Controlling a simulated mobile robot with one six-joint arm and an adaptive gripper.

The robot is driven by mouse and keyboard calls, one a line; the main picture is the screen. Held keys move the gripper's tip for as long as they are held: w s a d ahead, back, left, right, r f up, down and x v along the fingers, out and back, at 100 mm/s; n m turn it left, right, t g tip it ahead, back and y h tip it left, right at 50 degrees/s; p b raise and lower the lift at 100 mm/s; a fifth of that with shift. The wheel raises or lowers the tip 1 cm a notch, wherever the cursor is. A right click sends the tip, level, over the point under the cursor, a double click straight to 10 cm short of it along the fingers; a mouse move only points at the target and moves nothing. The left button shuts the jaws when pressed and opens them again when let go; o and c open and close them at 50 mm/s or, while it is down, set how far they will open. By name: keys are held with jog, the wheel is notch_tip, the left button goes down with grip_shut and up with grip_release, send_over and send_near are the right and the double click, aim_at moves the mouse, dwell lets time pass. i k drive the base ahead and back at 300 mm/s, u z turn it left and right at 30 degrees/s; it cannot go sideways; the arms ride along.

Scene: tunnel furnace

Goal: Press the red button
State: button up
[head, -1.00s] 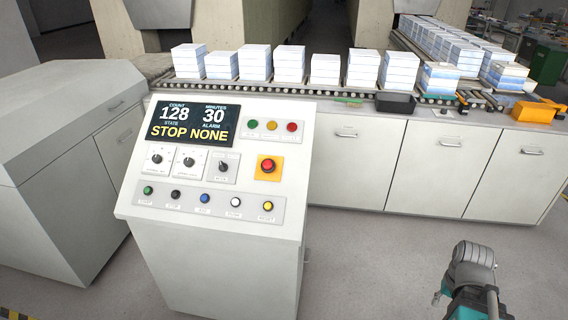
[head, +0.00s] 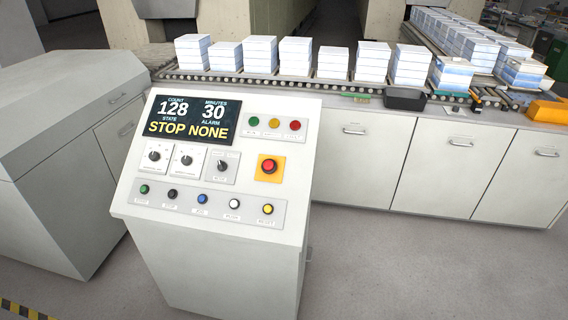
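The red button (head: 269,167) is a round red knob on a yellow square plate, on the right side of the sloped control panel (head: 219,232). Nothing covers it. A smaller red round lamp or button (head: 295,126) sits above it in a row with a green and a yellow one. The panel's display (head: 191,120) reads count 128, minutes 30, state STOP, alarm NONE. My gripper and arm are not in view.
A low grey cabinet (head: 60,130) stands left of the console. Behind it runs a roller conveyor (head: 345,88) with white stacks, above white cabinets (head: 360,160). A black tray (head: 405,98) sits there. Grey floor (head: 420,270) is open at front right.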

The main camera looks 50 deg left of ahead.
aim_at(268, 165)
jog(key=z, duration=0.85)
jog(key=k, duration=1.35)
jog(key=u, duration=1.95)
